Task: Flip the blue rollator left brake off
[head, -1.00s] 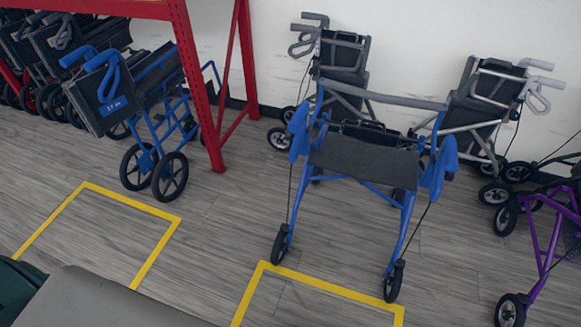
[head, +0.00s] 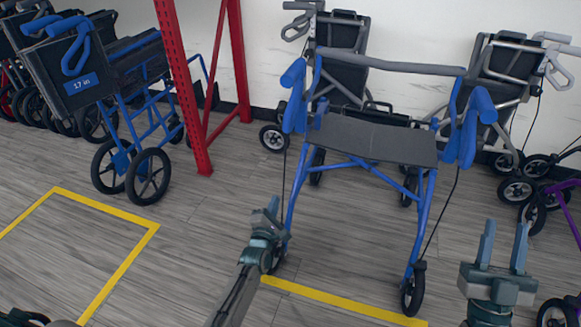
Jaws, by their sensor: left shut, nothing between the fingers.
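The blue rollator (head: 365,163) stands upright and unfolded in the middle of the head view, with a dark seat and a grey back bar. It has a blue handle with brake lever at picture left (head: 293,97) and another at picture right (head: 468,130). The exact position of either brake lever cannot be told. My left gripper (head: 273,207) is shut and empty, low in front of the rollator's picture-left front leg, and hides part of that leg and wheel. My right gripper (head: 504,246) is open and empty, fingers up, to the right of the picture-right front wheel.
A folded blue wheelchair (head: 115,85) stands at left beside a red rack post (head: 181,85). Grey rollators (head: 340,45) (head: 500,75) stand behind by the wall. A purple rollator (head: 568,205) edges in at right. Yellow tape (head: 345,302) marks the floor, which is clear in front.

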